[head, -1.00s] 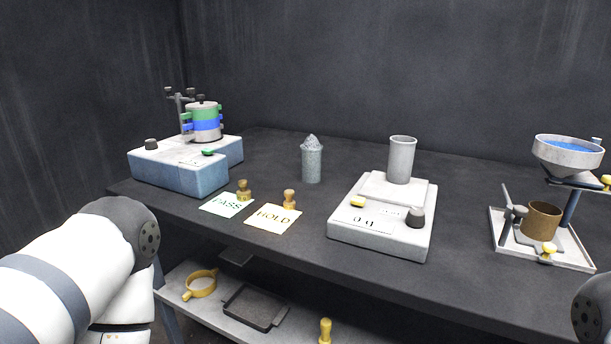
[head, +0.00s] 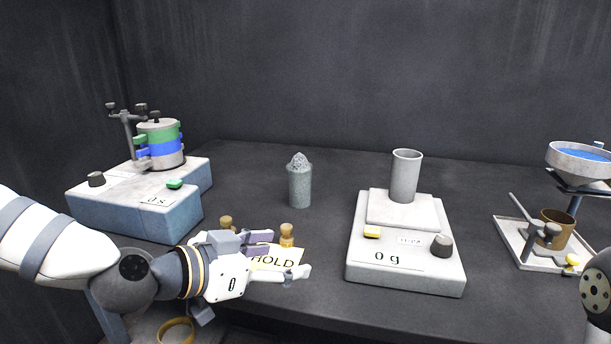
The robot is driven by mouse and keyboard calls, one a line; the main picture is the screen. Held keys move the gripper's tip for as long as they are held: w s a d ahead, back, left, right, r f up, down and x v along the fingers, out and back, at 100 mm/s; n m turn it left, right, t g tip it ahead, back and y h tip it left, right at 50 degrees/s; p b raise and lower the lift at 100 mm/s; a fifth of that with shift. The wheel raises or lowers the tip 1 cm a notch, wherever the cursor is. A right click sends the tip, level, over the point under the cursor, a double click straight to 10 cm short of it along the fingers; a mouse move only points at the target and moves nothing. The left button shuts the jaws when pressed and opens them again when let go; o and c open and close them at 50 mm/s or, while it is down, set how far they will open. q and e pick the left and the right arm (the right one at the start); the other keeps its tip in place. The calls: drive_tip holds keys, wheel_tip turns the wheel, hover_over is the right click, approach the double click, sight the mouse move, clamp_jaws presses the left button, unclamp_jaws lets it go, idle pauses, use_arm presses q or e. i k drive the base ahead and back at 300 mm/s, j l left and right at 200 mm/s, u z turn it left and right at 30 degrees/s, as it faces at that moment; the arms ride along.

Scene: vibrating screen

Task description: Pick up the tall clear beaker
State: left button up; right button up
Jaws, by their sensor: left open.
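A tall clear-looking beaker (head: 299,187) stands upright on the dark bench, heaped with grey granular material above its rim. My left gripper (head: 286,258) is open and empty, in front of and below the beaker in the picture, over the HOLD card (head: 276,262). It is apart from the beaker. The scale display reads 0 g. My right gripper is out of view.
A blue-grey shaker base (head: 137,212) with a stacked green and blue sieve (head: 160,145) stands at left. Two wooden stamps (head: 287,235) stand near the cards. A funnel stand with a brown cup (head: 556,229) is at right. The bench behind the beaker is clear.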

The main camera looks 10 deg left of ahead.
sight(299, 171)
drive_tip(key=i+j+z, duration=0.2)
drive_tip(key=j, duration=0.2)
drive_tip(key=i+j+z, duration=0.2)
drive_tip(key=j, duration=0.2)
drive_tip(key=j+z, duration=0.25)
drive_tip(key=j, duration=0.15)
drive_tip(key=i+j+z, duration=0.2)
drive_tip(key=j, duration=0.25)
drive_tip(key=k, duration=0.05)
